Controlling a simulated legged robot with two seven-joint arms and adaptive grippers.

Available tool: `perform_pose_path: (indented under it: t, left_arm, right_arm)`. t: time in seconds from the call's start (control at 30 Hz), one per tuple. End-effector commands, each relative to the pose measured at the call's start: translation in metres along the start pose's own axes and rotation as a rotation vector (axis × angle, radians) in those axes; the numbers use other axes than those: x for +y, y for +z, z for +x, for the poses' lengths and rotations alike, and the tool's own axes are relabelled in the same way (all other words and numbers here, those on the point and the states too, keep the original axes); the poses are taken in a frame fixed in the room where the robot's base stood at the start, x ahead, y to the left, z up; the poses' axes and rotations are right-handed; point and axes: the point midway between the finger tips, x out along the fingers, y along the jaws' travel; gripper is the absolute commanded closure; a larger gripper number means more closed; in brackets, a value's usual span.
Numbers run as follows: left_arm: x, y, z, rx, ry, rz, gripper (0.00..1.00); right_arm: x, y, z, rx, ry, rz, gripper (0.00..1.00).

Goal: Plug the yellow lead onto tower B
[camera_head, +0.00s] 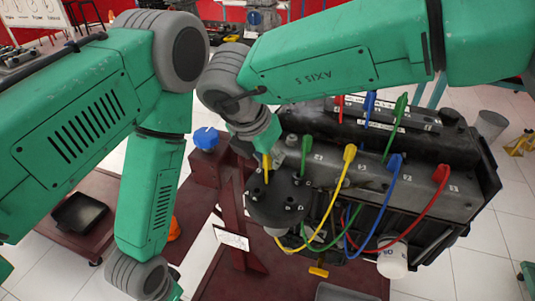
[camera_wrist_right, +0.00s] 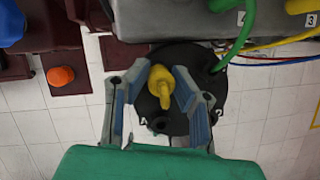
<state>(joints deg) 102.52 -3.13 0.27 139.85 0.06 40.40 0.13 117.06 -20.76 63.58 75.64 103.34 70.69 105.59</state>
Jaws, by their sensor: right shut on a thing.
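The yellow lead's boot (camera_head: 266,167) is in my right gripper (camera_head: 270,156), over the left part of the black distributor cap (camera_head: 275,208). In the right wrist view the yellow boot (camera_wrist_right: 160,85) is between the two fingers, over the cap (camera_wrist_right: 180,125). I cannot tell whether it touches the cap. Small letters mark the cap; tower B cannot be made out. The yellow lead's other end (camera_head: 349,153) is on the engine, and its cable loops below the cap. My left gripper is out of view.
The engine block (camera_head: 440,195) fills the right, with blue (camera_head: 395,162) and red (camera_head: 440,174) leads looping down its front. A white oil filter (camera_head: 393,262) is low on it. A blue knob (camera_head: 205,138) tops the dark red stand. A black tray (camera_head: 79,213) lies at left.

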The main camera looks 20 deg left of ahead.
Motion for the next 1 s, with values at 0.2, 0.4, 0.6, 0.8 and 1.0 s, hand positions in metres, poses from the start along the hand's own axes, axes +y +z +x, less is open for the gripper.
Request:
perform_pose_path:
  t: [0.2,0.4,0.6,0.8,1.0]
  left_arm:
    - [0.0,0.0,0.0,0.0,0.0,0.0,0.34]
    - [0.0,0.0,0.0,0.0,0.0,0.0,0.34]
    - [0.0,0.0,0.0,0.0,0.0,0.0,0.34]
    - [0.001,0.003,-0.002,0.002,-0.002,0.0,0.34]
    - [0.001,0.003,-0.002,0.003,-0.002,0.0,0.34]
  right_arm:
    - [0.0,-0.001,0.002,0.0,0.0,0.0,1.0]
    - [0.0,-0.001,0.001,0.0,0.0,0.0,0.56]
    - [0.0,-0.001,0.001,0.0,0.0,0.0,0.56]
    - [0.0,0.003,-0.007,-0.001,0.001,0.002,0.56]
    - [0.0,0.018,-0.04,-0.002,0.002,0.003,0.56]
